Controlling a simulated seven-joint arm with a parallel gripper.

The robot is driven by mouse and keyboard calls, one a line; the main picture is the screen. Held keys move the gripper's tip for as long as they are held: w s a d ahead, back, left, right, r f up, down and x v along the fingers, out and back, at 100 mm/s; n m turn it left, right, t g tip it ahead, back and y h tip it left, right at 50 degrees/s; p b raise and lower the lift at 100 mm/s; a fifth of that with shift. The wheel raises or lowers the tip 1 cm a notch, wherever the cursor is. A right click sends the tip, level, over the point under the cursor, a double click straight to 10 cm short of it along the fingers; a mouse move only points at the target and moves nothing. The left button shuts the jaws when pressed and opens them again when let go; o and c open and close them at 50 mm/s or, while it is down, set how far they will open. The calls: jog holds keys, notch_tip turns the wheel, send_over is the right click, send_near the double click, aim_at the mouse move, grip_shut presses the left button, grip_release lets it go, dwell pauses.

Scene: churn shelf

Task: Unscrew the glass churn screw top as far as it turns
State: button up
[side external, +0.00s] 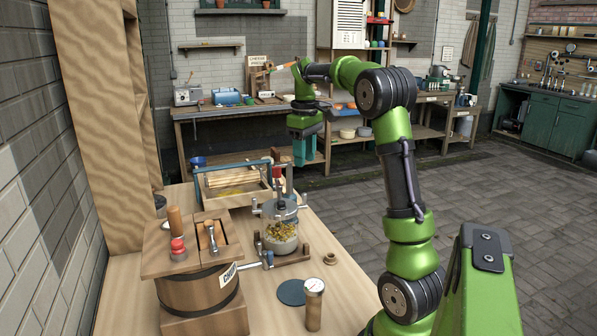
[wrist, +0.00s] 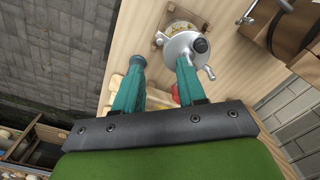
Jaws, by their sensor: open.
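The glass churn (side external: 280,240) is a glass jar with yellowish contents, upright in a wooden holder on the pale table. Its grey metal screw top (side external: 279,209) has a crank and upright parts. The screw top also shows in the wrist view (wrist: 182,48), with a dark knob and a side handle. My gripper (side external: 304,155) hangs above and behind the churn in the side view, apart from it. In the wrist view its teal fingers (wrist: 161,62) are spread with nothing held. The right fingertip overlaps the screw top's edge in that picture.
A wooden barrel churn (side external: 200,290) stands at front left. A blue-framed wooden tray (side external: 225,196) sits behind the glass churn. A dark round disc (side external: 291,292) and a gauge-topped cylinder (side external: 313,308) are in front. Table at front right is mostly clear.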

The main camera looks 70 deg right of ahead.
notch_tip(320, 180, down, 11)
jog(key=shift+r, duration=0.2)
grip_shut()
dwell(0.4)
